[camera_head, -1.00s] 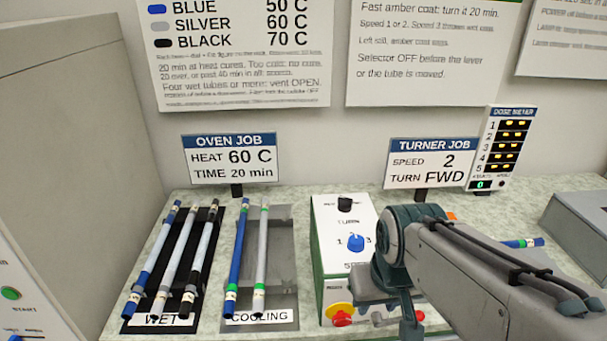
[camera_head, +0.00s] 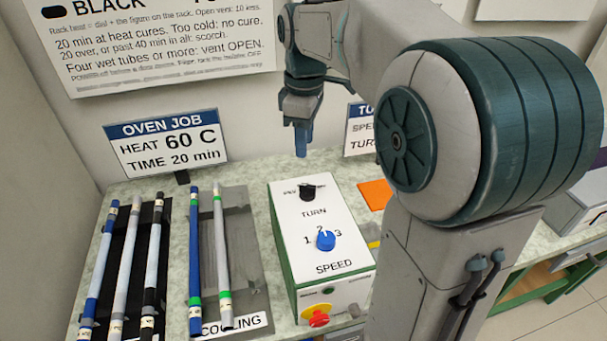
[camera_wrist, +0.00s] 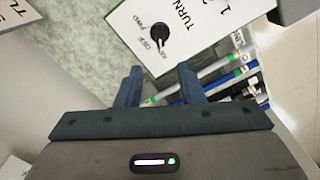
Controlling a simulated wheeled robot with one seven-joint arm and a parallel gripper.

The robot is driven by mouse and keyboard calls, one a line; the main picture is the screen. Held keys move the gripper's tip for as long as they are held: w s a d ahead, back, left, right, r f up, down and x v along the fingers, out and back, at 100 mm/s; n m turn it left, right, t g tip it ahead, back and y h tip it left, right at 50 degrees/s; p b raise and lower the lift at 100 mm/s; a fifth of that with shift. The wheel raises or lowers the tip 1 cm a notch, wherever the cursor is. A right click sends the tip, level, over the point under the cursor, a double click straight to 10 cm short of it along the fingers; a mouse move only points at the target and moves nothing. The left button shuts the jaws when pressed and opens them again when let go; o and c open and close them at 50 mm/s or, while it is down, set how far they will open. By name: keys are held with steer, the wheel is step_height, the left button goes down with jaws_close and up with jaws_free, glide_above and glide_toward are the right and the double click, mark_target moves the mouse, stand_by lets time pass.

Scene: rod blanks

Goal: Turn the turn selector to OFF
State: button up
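The turn selector (camera_head: 308,191) is a small black knob at the back of the white top of the turner box (camera_head: 300,235), above the word TURN.
A blue speed knob (camera_head: 325,239) sits in front of the selector, and a red stop button (camera_head: 318,316) on the box's front. Tubes lie left on the cooling rack (camera_head: 247,285) and wet rack (camera_head: 121,275). The oven sign (camera_head: 167,143) stands behind.

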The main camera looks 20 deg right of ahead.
mark_target(304, 185)
step_height(304, 185, down, 11)
steer(key=shift+f, duration=0.2)
jaws_close()
